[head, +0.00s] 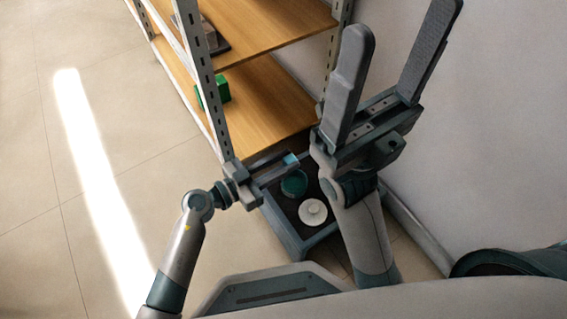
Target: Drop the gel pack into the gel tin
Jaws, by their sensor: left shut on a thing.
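My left gripper (288,164) comes in from the lower left and is shut on a small light-blue thing, apparently the gel pack (291,159), at its fingertips. Only a little of the pack shows. Just below the fingertips, in the picture, is a round teal tin (294,185), apparently the gel tin; the fingers lie close to its upper edge. I cannot tell how high the pack is above it. My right gripper (402,20) is raised at the upper right, its two long fingers wide apart and empty.
The tin and a white round piece with a knob (312,212) sit in a dark grey tray (283,233). A wooden shelf rack (262,105) stands behind, holding a green block (218,90) and a dark flat item (212,40). A wall is at right; open floor at left.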

